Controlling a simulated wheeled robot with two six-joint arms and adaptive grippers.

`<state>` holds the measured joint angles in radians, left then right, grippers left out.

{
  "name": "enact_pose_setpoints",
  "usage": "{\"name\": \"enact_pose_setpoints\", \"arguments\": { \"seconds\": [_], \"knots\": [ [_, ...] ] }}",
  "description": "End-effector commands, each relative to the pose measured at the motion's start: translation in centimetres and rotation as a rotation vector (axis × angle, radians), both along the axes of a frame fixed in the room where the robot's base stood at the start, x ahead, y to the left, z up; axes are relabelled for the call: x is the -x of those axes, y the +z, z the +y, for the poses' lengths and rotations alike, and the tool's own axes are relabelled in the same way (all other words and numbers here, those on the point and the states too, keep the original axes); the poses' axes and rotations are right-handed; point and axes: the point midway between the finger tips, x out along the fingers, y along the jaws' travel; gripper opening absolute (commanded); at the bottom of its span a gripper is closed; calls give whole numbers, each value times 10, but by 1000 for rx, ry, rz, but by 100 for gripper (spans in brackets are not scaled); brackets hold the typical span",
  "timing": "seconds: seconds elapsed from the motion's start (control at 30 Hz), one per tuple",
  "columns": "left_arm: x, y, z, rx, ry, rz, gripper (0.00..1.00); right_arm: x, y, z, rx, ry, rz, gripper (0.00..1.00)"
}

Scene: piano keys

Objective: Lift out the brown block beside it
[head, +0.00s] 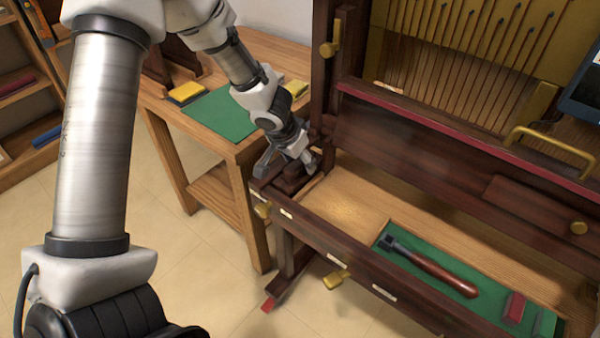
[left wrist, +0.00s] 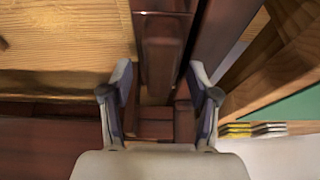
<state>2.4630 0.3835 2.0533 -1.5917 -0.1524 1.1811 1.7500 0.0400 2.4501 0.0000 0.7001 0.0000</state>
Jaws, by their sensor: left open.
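My left gripper (head: 287,165) is over the left end of the piano's key bed (head: 350,207), pointing down, with its jaws apart. A dark brown block (head: 290,180) sits right under it at that end, partly hidden by the fingers. In the left wrist view the open fingers (left wrist: 160,105) stand on either side of brown wood, with a long reddish-brown block (left wrist: 162,55) between and beyond them. I cannot tell whether the fingers touch it. My right gripper is not in view.
On the key bed lie a green mat (head: 395,237), a dark-handled tool (head: 435,268) and a red block (head: 515,308). A wooden side table (head: 258,55) with a green mat (head: 215,112) and yellow pieces stands behind. The piano's dark front rail (head: 345,245) has brass knobs.

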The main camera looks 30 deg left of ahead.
Motion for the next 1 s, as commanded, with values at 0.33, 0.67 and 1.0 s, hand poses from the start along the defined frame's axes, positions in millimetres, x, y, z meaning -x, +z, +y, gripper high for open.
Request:
{"name": "enact_pose_setpoints", "arguments": {
  "seconds": [0.33, 0.67, 1.0],
  "knots": [
    [0, -4, 0, 0, 0, 0, 60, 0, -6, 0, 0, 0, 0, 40],
    [0, -4, 0, 0, 0, 0, 60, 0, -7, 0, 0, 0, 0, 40],
    [0, -4, 0, 0, 0, 0, 0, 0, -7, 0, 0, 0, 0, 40]
  ]
}}
